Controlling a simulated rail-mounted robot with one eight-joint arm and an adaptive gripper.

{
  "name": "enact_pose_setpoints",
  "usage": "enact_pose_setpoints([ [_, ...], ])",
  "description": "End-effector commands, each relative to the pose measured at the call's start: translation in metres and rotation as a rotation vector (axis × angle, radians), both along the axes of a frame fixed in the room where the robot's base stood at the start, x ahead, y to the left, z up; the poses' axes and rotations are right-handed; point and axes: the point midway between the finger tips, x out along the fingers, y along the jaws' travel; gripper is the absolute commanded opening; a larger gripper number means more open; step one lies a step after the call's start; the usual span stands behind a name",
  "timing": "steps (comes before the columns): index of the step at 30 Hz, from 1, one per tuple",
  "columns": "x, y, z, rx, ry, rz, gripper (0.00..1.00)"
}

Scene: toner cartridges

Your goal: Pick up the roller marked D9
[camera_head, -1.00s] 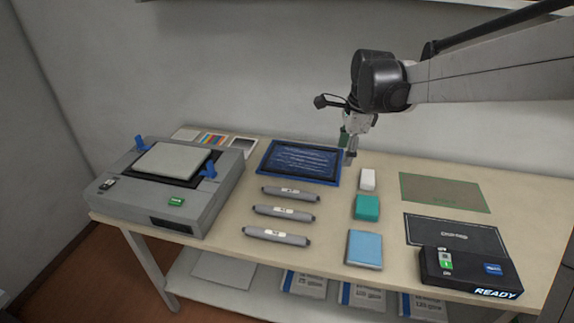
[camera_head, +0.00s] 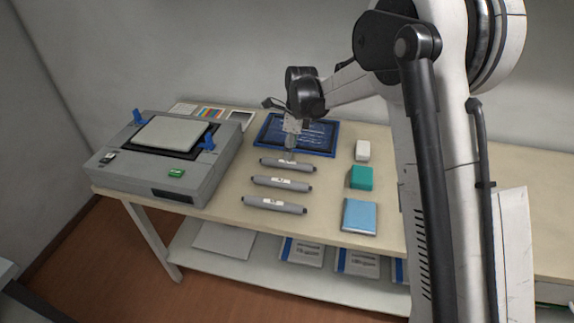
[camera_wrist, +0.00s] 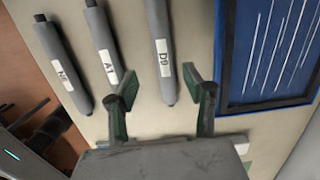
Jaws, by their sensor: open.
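The D9 roller (camera_wrist: 159,25) is a grey cylinder with a white label, and its D9 mark reads clearly in the wrist view. It is the roller nearest the blue-framed tray; in the head view it is the farthest of the three rollers (camera_head: 272,162). My gripper (camera_wrist: 158,96) is open and empty, its fingers apart with the roller's near end showing between them in the picture. I cannot tell the exact height gap.
The A1 roller (camera_wrist: 99,28) and a third roller (camera_wrist: 55,45) with a hard-to-read label lie parallel beside it. The blue-framed tray (camera_head: 261,133) lies behind. A grey machine (camera_head: 128,182) stands left; white, teal and blue blocks (camera_head: 360,216) lie right.

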Motion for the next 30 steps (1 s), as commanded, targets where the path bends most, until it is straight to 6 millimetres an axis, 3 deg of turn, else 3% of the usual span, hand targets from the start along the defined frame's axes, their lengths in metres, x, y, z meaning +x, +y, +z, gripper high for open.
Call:
enact_pose_setpoints([
  [3,0.0,0.002,-0.013,0.0,0.0,0.001,0.46],
  [11,0.002,0.003,-0.024,0.0,0.0,0.001,0.46],
  [21,0.008,0.007,-0.065,0.0,0.0,0.001,0.46],
  [29,0.007,0.007,-0.069,0.0,0.0,0.001,0.46],
  [30,0.007,0.007,-0.069,0.0,0.0,0.001,0.41],
])
